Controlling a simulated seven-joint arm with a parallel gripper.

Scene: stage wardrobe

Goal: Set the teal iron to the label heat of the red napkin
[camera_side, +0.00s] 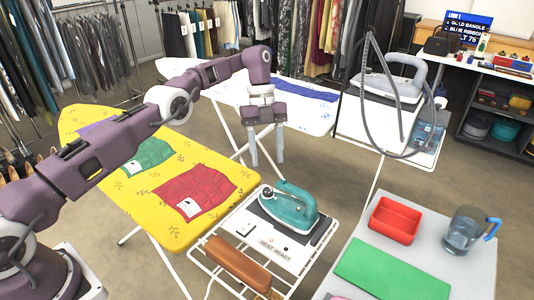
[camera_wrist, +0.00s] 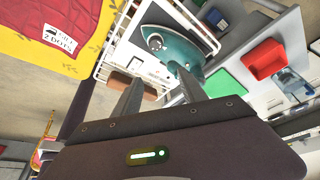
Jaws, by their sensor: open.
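The red napkin (camera_side: 195,190) lies flat on the yellow ironing board.
A brown wooden block (camera_side: 237,263) lies at the rack's front. A green cloth (camera_side: 148,154) lies on the yellow board (camera_side: 225,220). The right table holds a red tray (camera_side: 394,221), a green mat (camera_side: 385,270) and a jug (camera_side: 463,232). A grey corded iron (camera_side: 390,85) stands behind.

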